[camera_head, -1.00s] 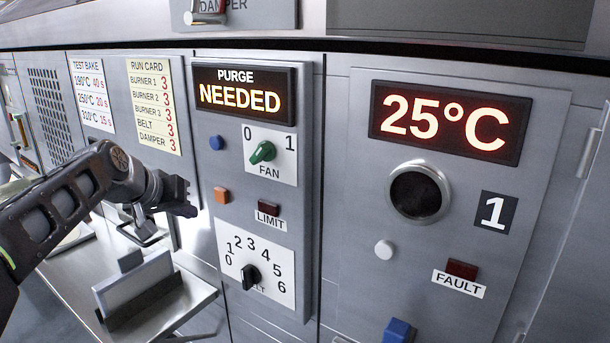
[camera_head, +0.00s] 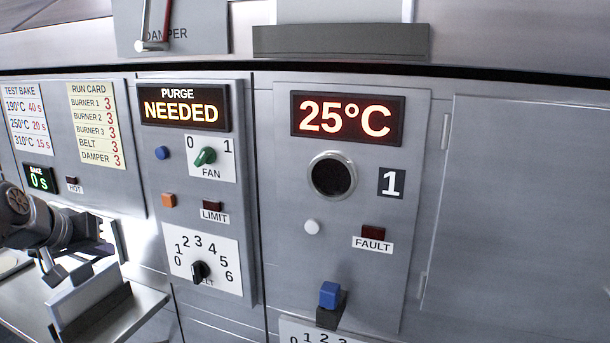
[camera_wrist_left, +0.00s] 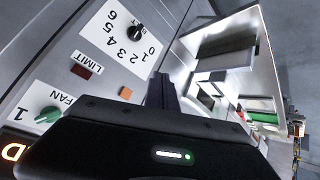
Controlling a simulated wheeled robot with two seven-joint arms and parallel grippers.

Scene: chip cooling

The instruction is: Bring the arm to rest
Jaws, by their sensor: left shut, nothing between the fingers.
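My left arm comes in from the left edge in the head view. Its gripper (camera_head: 95,243) is shut and empty, in front of the lower left panel and left of the belt dial (camera_head: 200,271). It touches no control that I can see. In the left wrist view my shut fingers (camera_wrist_left: 163,90) show in front of the panel, close to an orange button (camera_wrist_left: 125,93). The fan knob (camera_head: 205,156) is green, and the display (camera_head: 183,107) above it reads PURGE NEEDED. My right gripper is not in view.
A metal shelf with an angled plate (camera_head: 92,300) lies just below my left gripper. To the right, a burner panel has a 25°C display (camera_head: 347,118), a round port (camera_head: 332,176) and a blue handle (camera_head: 330,294).

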